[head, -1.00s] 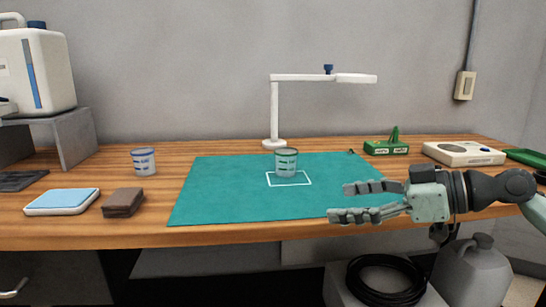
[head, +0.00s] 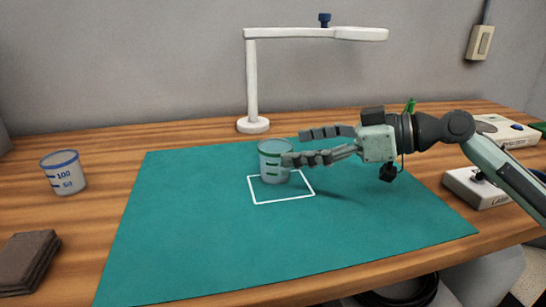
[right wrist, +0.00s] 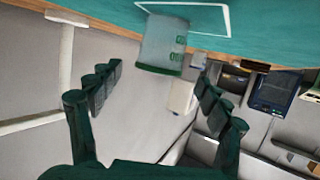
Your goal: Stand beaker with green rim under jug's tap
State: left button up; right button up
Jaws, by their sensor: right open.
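The beaker with the green rim (head: 272,162) stands upright on the teal mat, at the back of the white outlined square. My right gripper (head: 297,146) is open to its right, fingers pointing left. Its lower fingertip overlaps the beaker's right edge in the head view; I cannot tell whether they touch. In the right wrist view, tilted nearly upside down, the beaker (right wrist: 162,45) shows just beyond and between the open fingertips (right wrist: 157,78). The jug is outside the head view.
A blue-rimmed beaker (head: 64,172) stands on the wood to the left. A white lamp (head: 252,85) stands behind the mat. A white device (head: 478,186) is at the right. The mat's front and left (head: 190,235) are clear.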

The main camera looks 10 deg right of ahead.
aim_at(276, 149)
jog(key=p+x, duration=0.1)
jog(key=x, duration=0.3)
jog(key=shift+w+a, duration=0.15)
jog(key=shift+a, duration=0.1)
jog(key=shift+w+a+f, duration=0.25)
jog(key=shift+a, duration=0.05)
pick_arm(q)
jog(key=f, duration=0.3)
jog(key=shift+s+d+f, duration=0.1)
jog(key=shift+s+f, duration=0.15)
jog(key=shift+f, duration=0.05)
pick_arm(e)
jog(key=c, duration=1.2)
